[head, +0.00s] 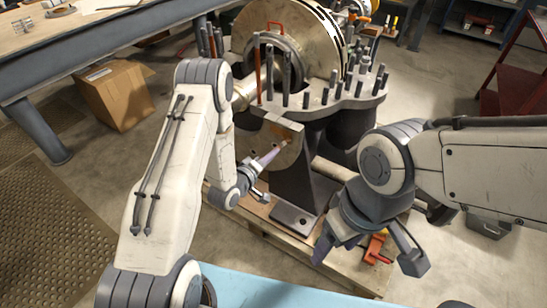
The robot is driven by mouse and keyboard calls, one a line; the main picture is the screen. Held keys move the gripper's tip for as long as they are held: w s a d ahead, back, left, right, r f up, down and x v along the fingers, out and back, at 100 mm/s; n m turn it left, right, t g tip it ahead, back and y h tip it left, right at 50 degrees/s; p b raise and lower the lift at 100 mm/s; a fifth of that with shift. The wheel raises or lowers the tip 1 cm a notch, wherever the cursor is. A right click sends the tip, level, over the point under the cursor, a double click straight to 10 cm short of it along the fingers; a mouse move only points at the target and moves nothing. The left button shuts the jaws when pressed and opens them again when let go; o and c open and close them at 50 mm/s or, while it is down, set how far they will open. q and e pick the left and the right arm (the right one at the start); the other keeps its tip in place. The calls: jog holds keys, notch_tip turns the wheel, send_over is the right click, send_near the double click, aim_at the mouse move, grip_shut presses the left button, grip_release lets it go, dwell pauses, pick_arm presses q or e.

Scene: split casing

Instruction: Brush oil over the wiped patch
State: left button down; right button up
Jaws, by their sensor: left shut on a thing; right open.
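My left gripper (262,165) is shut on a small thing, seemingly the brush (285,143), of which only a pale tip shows. The tip is at the face of a tan, rounded metal part (288,155) below the casing flange. Whether it touches cannot be told. A brownish-orange stain (282,128) shows on the upper part of that face. The wiped patch cannot be told apart from the bare metal. My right gripper (363,262) is open and empty, its fingers spread above the front of the wooden pallet. No oil container can be made out.
The split casing's grey flange (315,112) carries several upright studs, with a large metal disc (285,22) behind. An orange-red tool (377,246) lies on the pallet (350,276) by my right gripper. A cardboard box (113,95) stands at left, a red stand (515,95) at right.

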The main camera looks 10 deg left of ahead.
pick_arm(q)
jog(key=w+a, duration=0.2)
jog(key=a, duration=0.5)
jog(key=shift+w+a, duration=0.25)
jog(key=shift+w, duration=0.1)
dwell(0.9)
jog(key=s+a+p, duration=0.1)
jog(key=s+a, duration=0.1)
jog(key=s, duration=0.4)
jog(key=shift+s+a, duration=0.15)
jog(key=shift+s, duration=0.15)
dwell(2.4)
jog(key=shift+w+d, duration=0.35)
jog(key=shift+w, duration=0.6)
jog(key=shift+w+d, duration=0.3)
jog(key=shift+w, duration=0.6)
jog(key=shift+w+d, duration=0.35)
jog(key=shift+w, duration=0.6)
jog(key=shift+w+d, duration=0.2)
jog(key=shift+w, duration=0.35)
